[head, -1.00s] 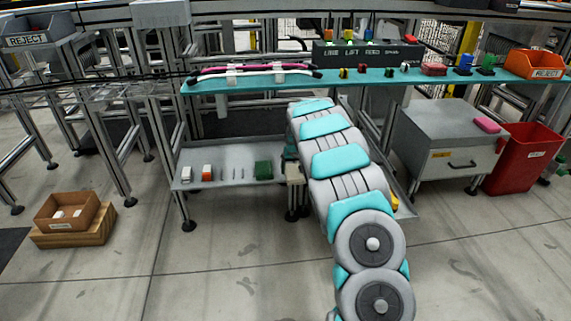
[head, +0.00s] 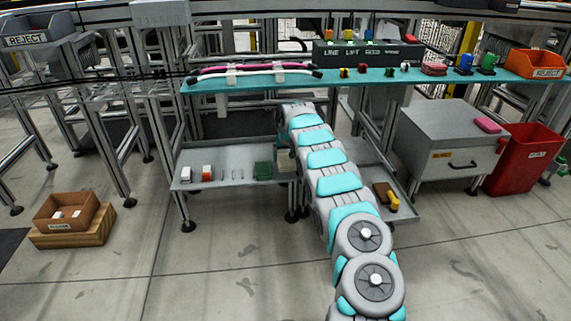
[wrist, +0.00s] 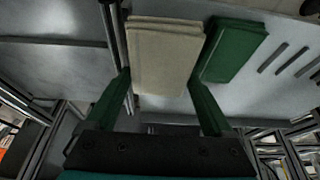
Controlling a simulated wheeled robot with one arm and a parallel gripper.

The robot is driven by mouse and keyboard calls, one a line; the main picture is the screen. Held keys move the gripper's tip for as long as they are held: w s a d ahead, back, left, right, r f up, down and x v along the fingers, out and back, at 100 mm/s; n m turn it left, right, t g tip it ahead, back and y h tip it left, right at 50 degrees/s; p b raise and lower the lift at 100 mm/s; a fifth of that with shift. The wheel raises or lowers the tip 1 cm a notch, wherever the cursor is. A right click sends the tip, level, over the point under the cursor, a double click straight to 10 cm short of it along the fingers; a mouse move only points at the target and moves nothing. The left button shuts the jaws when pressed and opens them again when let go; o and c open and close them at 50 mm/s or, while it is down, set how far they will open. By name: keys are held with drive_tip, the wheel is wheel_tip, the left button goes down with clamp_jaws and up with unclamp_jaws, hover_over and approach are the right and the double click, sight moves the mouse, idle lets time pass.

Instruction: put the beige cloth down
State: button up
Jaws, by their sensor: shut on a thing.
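The beige cloth (wrist: 165,50) is a folded flat block in the wrist view, held between the two green fingers of my gripper (wrist: 158,82). It lies beside a folded green cloth (wrist: 234,50), with the grey lower shelf (wrist: 284,100) behind them. In the head view the beige cloth (head: 283,168) shows just right of the green cloth (head: 263,170), over the lower shelf (head: 222,160). My arm hides most of my gripper there. I cannot tell whether the beige cloth touches the shelf.
Small white and orange-red items (head: 207,173) and thin dark pieces stand left on the lower shelf. A teal upper shelf (head: 350,77) with cables and small parts runs above my arm. A brown and yellow item (head: 386,195) lies on the shelf's right part.

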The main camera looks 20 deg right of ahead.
sight(286, 159)
drive_tip(key=shift+w, duration=0.25)
drive_tip(key=shift+d+f, duration=0.1)
drive_tip(key=shift+w, duration=0.1)
drive_tip(key=shift+f, duration=1.65)
drive_tip(key=shift+f, duration=0.1)
drive_tip(key=shift+f, duration=0.3)
drive_tip(key=o, duration=0.9)
drive_tip(key=shift+f+b, duration=0.2)
drive_tip(key=shift+b, duration=0.1)
drive_tip(key=shift+r, duration=0.1)
